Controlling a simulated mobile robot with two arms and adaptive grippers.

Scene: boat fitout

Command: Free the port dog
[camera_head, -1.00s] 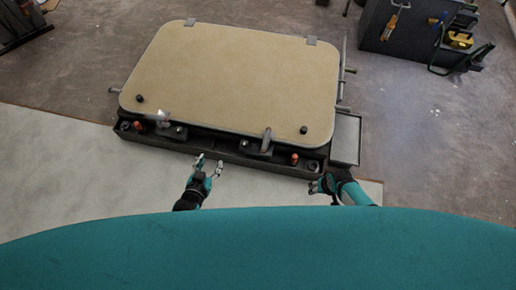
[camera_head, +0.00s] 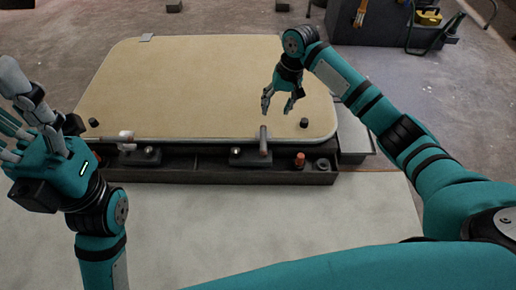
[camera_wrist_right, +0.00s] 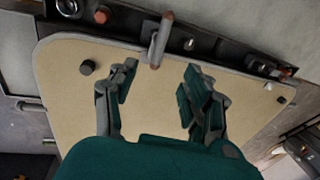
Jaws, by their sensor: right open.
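The tan hatch panel (camera_head: 190,80) lies on a dark frame with two dogs along its near edge. The left dog (camera_head: 126,141) has a pale handle. The right dog (camera_head: 263,141) has a grey bar with a reddish-brown end, lying across the panel edge. It also shows in the right wrist view (camera_wrist_right: 160,42). I cannot tell by label which is the port dog. My right gripper (camera_head: 277,108) is open and empty above the panel, just behind the right dog. Its fingers also show in the wrist view (camera_wrist_right: 160,72), apart from the dog. My left gripper (camera_head: 12,108) looks open and empty, left of the panel.
The frame front (camera_head: 200,171) carries an orange knob (camera_head: 299,161) and a dark ring (camera_head: 322,164) right of the right dog. Black knobs (camera_head: 304,123) stand on the panel. The pale floor mat (camera_head: 300,215) in front is clear. A dark tool bench (camera_head: 385,25) stands at the back right.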

